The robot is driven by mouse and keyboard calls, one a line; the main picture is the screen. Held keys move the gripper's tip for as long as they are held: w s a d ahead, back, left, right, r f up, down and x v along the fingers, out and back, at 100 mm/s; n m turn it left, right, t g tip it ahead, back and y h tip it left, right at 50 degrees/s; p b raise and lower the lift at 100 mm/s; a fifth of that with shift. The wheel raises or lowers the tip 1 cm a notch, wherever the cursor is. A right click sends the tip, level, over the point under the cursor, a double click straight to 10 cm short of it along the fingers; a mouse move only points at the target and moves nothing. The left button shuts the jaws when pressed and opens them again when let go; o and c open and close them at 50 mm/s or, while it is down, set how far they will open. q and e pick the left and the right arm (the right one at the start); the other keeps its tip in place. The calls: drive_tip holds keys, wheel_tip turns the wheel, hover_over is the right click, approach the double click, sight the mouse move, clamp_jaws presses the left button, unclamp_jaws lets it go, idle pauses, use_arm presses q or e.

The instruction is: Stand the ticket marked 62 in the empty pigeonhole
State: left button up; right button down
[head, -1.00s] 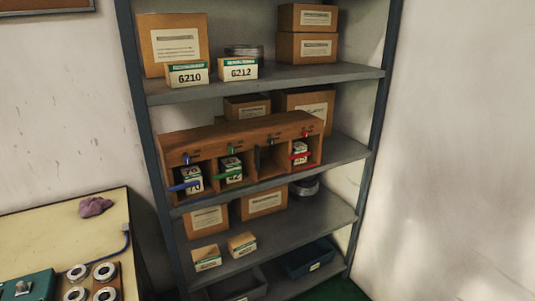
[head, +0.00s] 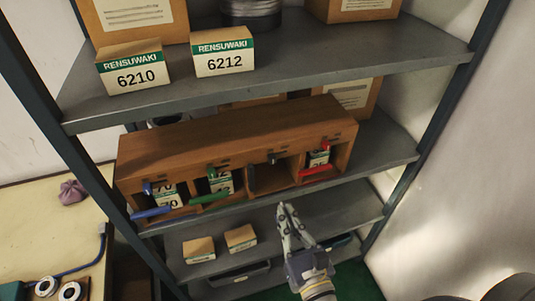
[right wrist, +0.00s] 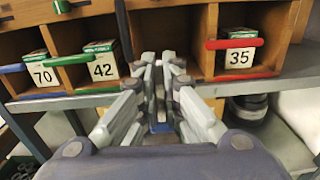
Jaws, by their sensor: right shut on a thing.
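A wooden pigeonhole rack (head: 225,140) stands on the middle shelf, with four openings. Tickets 70 (right wrist: 42,70), 42 (right wrist: 102,62) and 35 (right wrist: 240,54) stand in the openings with the blue (head: 152,213), green (head: 209,197) and red (head: 318,171) bars. The third opening (head: 285,172) looks empty; its dark bar (head: 252,179) stands upright at its left side. My right gripper (head: 284,208) is in front of and below this opening, its fingers close together on something I cannot make out. I see no number 62. My left gripper is not in view.
Cartons marked 6210 (head: 133,68) and 6212 (head: 223,52) stand on the shelf above. Small boxes (head: 199,250) stand on the shelf below, left of my right arm. A steel upright (head: 432,118) bounds the rack's right side.

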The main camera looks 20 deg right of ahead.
wheel_tip(320, 180, up, 4)
drive_tip(key=w+a+p, duration=0.1)
drive_tip(key=a+p, duration=0.1)
drive_tip(key=p, duration=0.4)
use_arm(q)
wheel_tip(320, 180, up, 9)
use_arm(e)
drive_tip(key=w+d, duration=0.1)
drive_tip(key=w, duration=0.4)
drive_tip(key=w+d+f, duration=0.1)
drive_tip(key=w, duration=0.4)
drive_tip(key=w+d, duration=0.1)
drive_tip(key=w, duration=0.5)
drive_tip(key=shift+w+d+f, duration=0.1)
drive_tip(key=shift+d+f, duration=0.15)
drive_tip(key=shift+f, duration=0.05)
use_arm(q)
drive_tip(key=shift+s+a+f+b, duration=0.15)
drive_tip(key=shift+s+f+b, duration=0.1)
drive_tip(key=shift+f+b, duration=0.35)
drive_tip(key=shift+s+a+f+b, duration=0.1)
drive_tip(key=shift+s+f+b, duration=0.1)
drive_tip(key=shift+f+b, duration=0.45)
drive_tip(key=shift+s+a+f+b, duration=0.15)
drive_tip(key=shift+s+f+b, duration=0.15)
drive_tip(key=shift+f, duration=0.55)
use_arm(e)
drive_tip(key=shift+f, duration=1.75)
